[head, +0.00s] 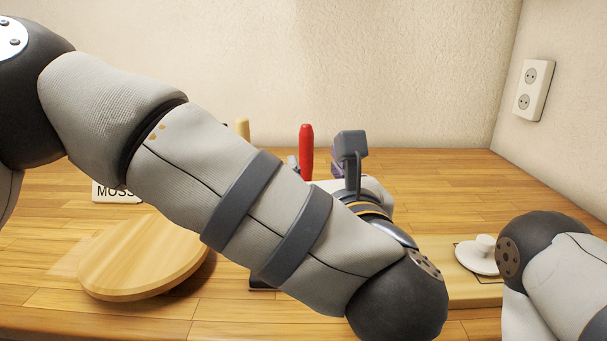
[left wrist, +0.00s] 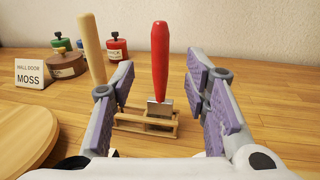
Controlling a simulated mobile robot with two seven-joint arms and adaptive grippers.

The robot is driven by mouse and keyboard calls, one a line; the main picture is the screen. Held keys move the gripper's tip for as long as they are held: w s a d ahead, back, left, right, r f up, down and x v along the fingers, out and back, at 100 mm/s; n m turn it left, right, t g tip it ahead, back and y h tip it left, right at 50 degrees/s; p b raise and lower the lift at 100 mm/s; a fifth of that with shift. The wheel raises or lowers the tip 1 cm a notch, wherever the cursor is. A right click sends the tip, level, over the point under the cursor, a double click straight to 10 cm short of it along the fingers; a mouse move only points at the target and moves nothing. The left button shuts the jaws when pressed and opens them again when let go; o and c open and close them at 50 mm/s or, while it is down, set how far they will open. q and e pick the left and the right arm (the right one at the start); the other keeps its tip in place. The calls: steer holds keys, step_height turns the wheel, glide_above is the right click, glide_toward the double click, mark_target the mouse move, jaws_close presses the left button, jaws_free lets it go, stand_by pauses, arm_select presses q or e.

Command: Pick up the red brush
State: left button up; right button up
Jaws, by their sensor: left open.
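The red brush (left wrist: 160,62) stands upright, handle up, in a small wooden rack (left wrist: 146,128); a metal ferrule shows below the handle, and its bristles are hidden. Its red handle (head: 306,142) also shows in the head view above my left arm. My left gripper (left wrist: 162,88) is open, with its purple-padded fingers to the left and right of the brush. The brush appears beyond the fingertips or just between them; I see no contact. In the head view the left gripper (head: 322,162) is partly hidden by my own arm. My right gripper is out of view.
A pale wooden handle (left wrist: 91,48) stands close to the left finger. Several jars (left wrist: 117,46) and a MOSS card (left wrist: 30,74) are farther left. A round wooden board (head: 145,262) lies at left, a white saucer (head: 474,260) at right. A wall closes the back.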

mark_target(308, 149)
arm_select(q)
steer(key=w, duration=0.2)
steer(key=w+a, duration=0.1)
steer(key=w, duration=0.5)
steer(key=shift+w+a, duration=0.1)
steer(key=shift+a, duration=0.2)
jaws_close()
